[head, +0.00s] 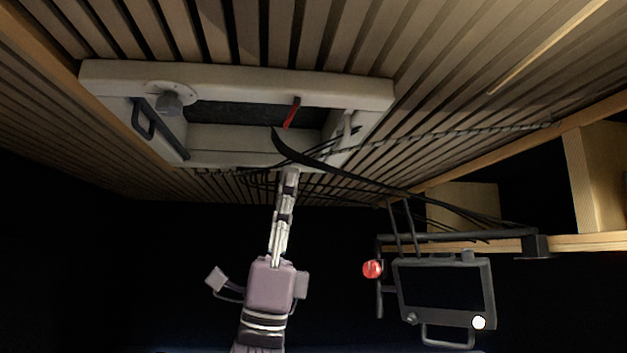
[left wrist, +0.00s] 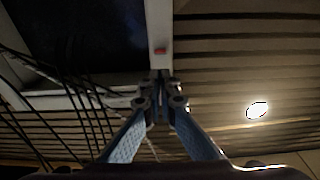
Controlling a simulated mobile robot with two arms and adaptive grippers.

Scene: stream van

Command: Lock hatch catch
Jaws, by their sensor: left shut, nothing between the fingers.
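The hatch frame (head: 235,80) is a pale rectangular surround in the slatted ceiling, with a dark opening inside it. A red catch (head: 292,112) hangs at an angle from the opening's far edge, right of centre. In the left wrist view a small red part (left wrist: 160,50) shows on the pale frame bar, just beyond my fingertips. My left gripper (head: 289,172) reaches up from below, its tips near the frame's near edge, overlapping it in the picture. The fingers are together and empty in the left wrist view (left wrist: 160,76). Whether they touch the frame I cannot tell. My right gripper is not in view.
A black handle (head: 145,118) and a grey round knob (head: 169,103) are at the hatch's left side. Dark cables (head: 370,182) run across its lower right. A dark screen unit (head: 445,288) with a red ball (head: 372,268) hangs at the right, below wooden shelving (head: 590,170).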

